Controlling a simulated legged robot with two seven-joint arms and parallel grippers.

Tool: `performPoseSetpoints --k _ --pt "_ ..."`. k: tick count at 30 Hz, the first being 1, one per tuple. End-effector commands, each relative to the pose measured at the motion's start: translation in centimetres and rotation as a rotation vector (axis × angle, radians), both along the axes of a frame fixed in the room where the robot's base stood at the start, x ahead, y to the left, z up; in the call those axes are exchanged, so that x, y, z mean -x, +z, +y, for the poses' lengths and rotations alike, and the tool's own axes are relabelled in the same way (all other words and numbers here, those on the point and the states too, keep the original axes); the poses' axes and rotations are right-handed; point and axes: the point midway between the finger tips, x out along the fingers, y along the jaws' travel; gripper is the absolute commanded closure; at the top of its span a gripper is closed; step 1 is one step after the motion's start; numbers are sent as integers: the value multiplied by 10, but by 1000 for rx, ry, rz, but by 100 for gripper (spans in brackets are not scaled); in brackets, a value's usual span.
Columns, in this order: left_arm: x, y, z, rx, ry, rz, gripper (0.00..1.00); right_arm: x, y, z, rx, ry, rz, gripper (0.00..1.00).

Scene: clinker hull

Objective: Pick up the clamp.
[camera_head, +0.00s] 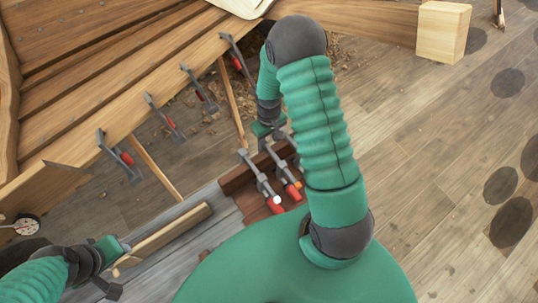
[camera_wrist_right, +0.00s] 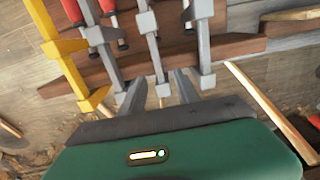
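Several bar clamps lie side by side across a dark wooden rail. In the right wrist view a grey clamp (camera_wrist_right: 153,50) has its end between the spread fingers of my right gripper (camera_wrist_right: 158,92), with no clear grip on it. Grey clamps with red handles flank it on the left (camera_wrist_right: 103,50) and right (camera_wrist_right: 203,50), and a yellow clamp (camera_wrist_right: 66,58) is at far left. In the head view my right gripper (camera_head: 272,136) is just above the rail, partly hidden by my arm. My left gripper (camera_head: 118,248) is at lower left; its fingers are unclear.
Several other red-handled clamps (camera_head: 163,118) hang along the edge of the planked hull (camera_head: 120,75). The wooden rail (camera_head: 238,178) supports the loose clamps. A wooden strip (camera_head: 165,238) lies near my left gripper. A pale block (camera_head: 443,30) stands at upper right; floor there is mostly clear.

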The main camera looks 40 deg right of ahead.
Motion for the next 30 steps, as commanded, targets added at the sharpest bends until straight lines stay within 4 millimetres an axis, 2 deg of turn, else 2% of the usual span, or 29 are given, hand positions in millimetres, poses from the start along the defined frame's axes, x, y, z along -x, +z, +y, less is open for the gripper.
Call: performPoseSetpoints --k 9,17,26,30 --pt "0 -5 0 0 0 0 64 5 -49 -1 0 -1 1 62" --pt "0 -5 0 0 0 0 64 4 -53 -1 0 0 -1 62" --pt "0 -5 0 0 0 0 64 4 -53 -1 0 0 -1 100" --pt "0 -5 0 0 0 0 64 4 -53 -1 1 0 -1 100"
